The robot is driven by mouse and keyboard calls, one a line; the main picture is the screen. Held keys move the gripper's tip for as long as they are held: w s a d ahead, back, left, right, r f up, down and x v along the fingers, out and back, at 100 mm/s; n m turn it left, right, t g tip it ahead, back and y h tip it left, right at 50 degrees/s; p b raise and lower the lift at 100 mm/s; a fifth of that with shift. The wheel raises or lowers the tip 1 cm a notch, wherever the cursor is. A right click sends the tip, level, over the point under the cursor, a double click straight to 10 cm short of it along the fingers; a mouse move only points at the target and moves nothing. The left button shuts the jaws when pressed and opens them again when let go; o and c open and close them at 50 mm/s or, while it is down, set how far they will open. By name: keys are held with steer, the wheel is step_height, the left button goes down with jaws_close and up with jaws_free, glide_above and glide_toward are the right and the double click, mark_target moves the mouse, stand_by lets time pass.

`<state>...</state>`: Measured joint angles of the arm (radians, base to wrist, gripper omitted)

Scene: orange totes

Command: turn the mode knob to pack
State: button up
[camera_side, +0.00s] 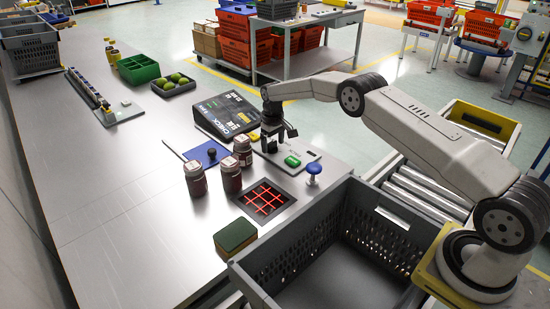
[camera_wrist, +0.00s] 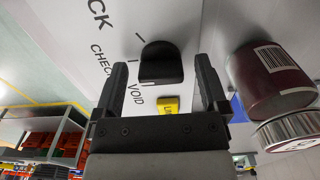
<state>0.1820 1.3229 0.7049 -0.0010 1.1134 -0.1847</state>
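The black mode knob (camera_wrist: 161,62) stands on a pale panel (camera_wrist: 205,22) in the wrist view. Printed words beside it read CHECK and VOID, with a larger word ending in CK cut off by the edge. I cannot tell which word the knob points to. My gripper (camera_wrist: 162,65) is open, with one finger on each side of the knob and a visible gap to both. In the side view my gripper (camera_side: 270,147) is low over the panel (camera_side: 308,157), and it hides the knob there. A green part (camera_side: 292,160) sits on the panel.
Dark red jars (camera_side: 232,174) with pale lids stand left of the panel; one jar (camera_wrist: 268,85) is close on the right in the wrist view. A black labelled box (camera_side: 225,115) is behind.

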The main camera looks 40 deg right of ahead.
steer(key=c, duration=1.1)
steer(key=shift+m, duration=0.3)
steer(key=m, duration=0.5)
steer(key=shift+w+a+m, duration=0.1)
steer(key=shift+a+m, duration=0.05)
steer(key=shift+m, duration=0.25)
steer(key=m, duration=0.5)
steer(key=shift+w+m, duration=0.1)
steer(key=shift+m, duration=0.2)
steer(key=o, duration=1.3)
